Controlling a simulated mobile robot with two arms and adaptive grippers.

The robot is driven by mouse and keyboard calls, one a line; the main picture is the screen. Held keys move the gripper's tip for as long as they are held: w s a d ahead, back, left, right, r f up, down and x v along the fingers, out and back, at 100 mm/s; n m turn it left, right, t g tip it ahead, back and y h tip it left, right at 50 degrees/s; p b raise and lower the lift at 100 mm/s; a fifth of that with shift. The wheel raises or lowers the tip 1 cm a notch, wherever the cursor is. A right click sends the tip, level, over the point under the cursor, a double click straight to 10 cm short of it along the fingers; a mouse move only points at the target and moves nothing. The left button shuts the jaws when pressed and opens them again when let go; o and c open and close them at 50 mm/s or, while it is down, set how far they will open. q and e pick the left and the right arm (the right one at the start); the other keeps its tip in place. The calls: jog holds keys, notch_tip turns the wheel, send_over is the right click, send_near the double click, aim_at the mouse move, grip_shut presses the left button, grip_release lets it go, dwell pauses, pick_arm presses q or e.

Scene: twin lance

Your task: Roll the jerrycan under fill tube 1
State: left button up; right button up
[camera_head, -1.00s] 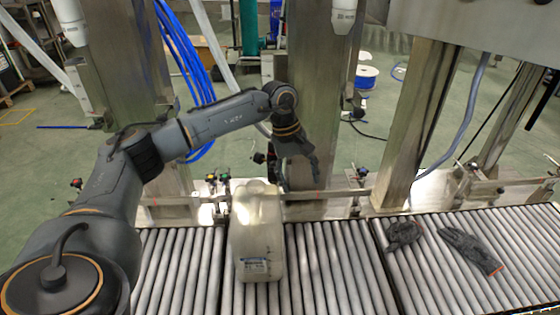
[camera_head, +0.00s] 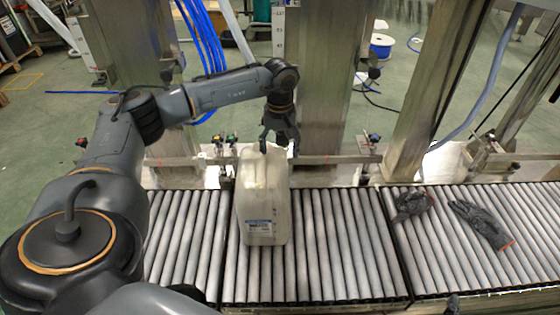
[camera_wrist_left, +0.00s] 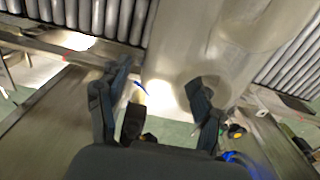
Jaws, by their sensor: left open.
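The translucent whitish jerrycan (camera_head: 264,205) stands upright on the roller conveyor in the head view, its label facing me. My left gripper (camera_head: 279,143) is open at the jerrycan's far top edge, fingers pointing down. Whether it touches the can is unclear. In the left wrist view, the fingers (camera_wrist_left: 162,88) are spread apart, with the jerrycan's pale body (camera_wrist_left: 185,50) just beyond them and nothing clearly gripped. I cannot make out fill tube 1 in the current head view. My right gripper is out of view.
The roller conveyor (camera_head: 345,250) is clear on both sides of the jerrycan. Dark gloves (camera_head: 480,222) lie on the rollers farther right. A metal rail (camera_head: 335,160) and steel columns (camera_head: 325,80) stand behind the conveyor. Blue hoses (camera_head: 205,45) hang behind my left arm.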

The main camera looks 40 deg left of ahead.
pick_arm(q)
jog(key=shift+f+b, duration=0.35)
jog(key=shift+f, duration=1.45)
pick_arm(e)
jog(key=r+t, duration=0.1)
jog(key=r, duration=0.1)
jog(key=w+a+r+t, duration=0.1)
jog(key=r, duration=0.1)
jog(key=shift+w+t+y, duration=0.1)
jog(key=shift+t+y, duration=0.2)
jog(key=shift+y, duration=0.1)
pick_arm(q)
grip_shut()
